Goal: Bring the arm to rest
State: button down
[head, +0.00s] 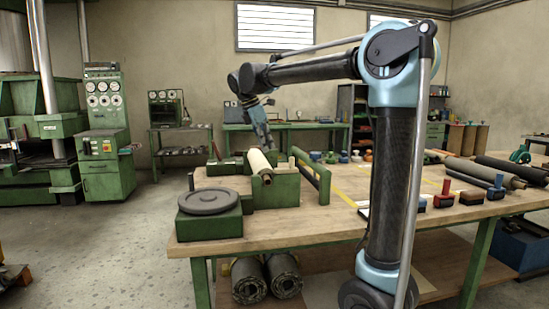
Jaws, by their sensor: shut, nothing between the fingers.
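My arm rises in front of the table and reaches over it to the left. My gripper (266,147) points down above the green fixture (276,188) on the left half of the table. It is shut, with nothing between its fingers. A cream sheet roll (260,164) lies in the fixture, just below the gripper's tips. I cannot tell whether the tips touch the roll. The far part of the roll is partly hidden.
The wooden table (330,222) holds a grey round plate (208,201) on a green block at front left. A green rail (311,176) stands right of the fixture. Dark rolls (484,172) and small coloured tools (444,197) lie at right. Open floor (110,245) is at left.

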jog(key=s+d+f+m+y, duration=0.1)
jog(key=s+d+f+m, duration=0.25)
jog(key=d, duration=0.35)
jog(key=s+d+f+m, duration=0.3)
jog(key=s+d+m, duration=0.15)
jog(key=d, duration=0.25)
jog(key=s+d+f+m+y, duration=0.1)
jog(key=s+d+f+m, duration=0.2)
jog(key=s+d, duration=0.3)
jog(key=s+d+f+m, duration=0.3)
jog(key=s+f+m, duration=0.1)
jog(key=f, duration=0.3)
jog(key=s+d+f+m+y, duration=0.1)
jog(key=s+d+f+m, duration=0.2)
jog(key=f, duration=0.4)
jog(key=s+d+f+m, duration=0.3)
jog(key=s+f+m, duration=0.2)
jog(key=s+f, duration=0.2)
jog(key=shift+y, duration=0.4)
jog(key=shift+s+f, duration=0.1)
jog(key=shift+w+f, duration=0.2)
jog(key=shift+w, duration=0.25)
